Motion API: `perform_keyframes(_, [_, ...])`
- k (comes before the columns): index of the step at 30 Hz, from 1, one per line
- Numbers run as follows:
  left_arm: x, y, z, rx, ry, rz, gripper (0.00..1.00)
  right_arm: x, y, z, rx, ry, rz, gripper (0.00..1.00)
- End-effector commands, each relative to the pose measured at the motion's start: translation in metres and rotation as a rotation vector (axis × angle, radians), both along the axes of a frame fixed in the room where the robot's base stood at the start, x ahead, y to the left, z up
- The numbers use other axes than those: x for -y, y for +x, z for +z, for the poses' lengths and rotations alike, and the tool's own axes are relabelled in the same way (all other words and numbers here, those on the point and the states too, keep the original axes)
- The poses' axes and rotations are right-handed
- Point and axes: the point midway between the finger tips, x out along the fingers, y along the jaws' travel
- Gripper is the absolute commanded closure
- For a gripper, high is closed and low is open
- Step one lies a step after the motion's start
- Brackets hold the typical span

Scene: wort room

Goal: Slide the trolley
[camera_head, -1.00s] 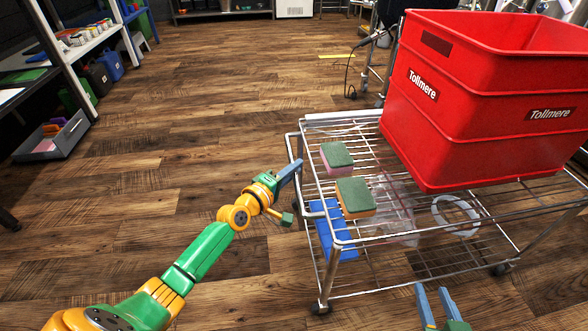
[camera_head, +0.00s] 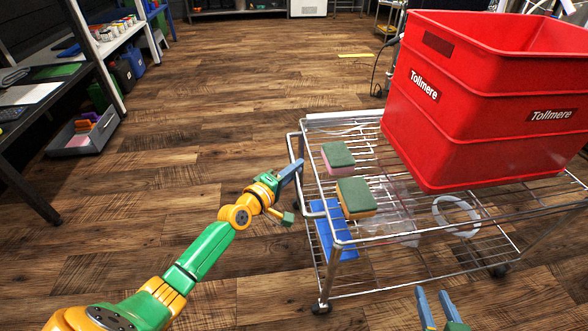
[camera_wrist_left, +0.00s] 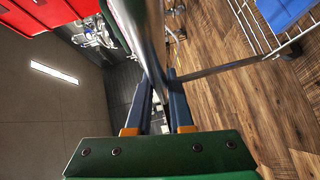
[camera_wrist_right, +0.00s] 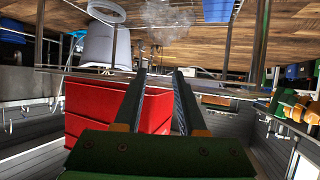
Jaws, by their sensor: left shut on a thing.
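The wire trolley (camera_head: 330,245) stands in front of me on castors, on the right of the head view. My left gripper (camera_head: 291,178) is at its near-left corner, shut on the metal end rail; the left wrist view shows a metal bar between the fingers (camera_wrist_left: 160,105). My right gripper (camera_head: 437,300) is open and empty, close to the trolley's near side. In the right wrist view its fingers (camera_wrist_right: 160,95) are apart with nothing between them.
Shelving (camera_head: 100,60) and a grey bin (camera_head: 85,133) stand at left. The wooden floor between is clear.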

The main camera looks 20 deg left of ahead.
Motion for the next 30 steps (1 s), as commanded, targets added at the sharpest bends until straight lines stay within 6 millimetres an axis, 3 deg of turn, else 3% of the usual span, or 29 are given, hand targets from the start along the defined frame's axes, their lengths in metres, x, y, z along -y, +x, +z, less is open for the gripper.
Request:
perform_keyframes(13, [0.0, 0.0, 0.0, 0.0, 0.0, 0.0, 1.0, 0.0, 0.0, 0.0, -0.001, 0.0, 0.0, 0.6])
perform_keyframes(14, [0.0, 0.0, 0.0, 0.0, 0.0, 0.0, 0.77, 0.0, 0.0, 0.0, -0.001, 0.0, 0.0, 0.6])
perform_keyframes(17, [0.0, 0.0, 0.0, 0.0, 0.0, 0.0, 0.5, 0.0, 0.0, 0.0, -0.001, 0.0, 0.0, 0.6])
perform_keyframes(27, [0.0, -0.001, 0.001, 0.0, 0.0, 0.0, 0.5, 0.0, -0.001, 0.0, -0.005, -0.001, 0.001, 0.6])
perform_keyframes(30, [-0.001, -0.006, 0.002, -0.001, 0.001, 0.0, 0.5, 0.005, -0.009, -0.012, -0.081, -0.02, -0.006, 0.6])
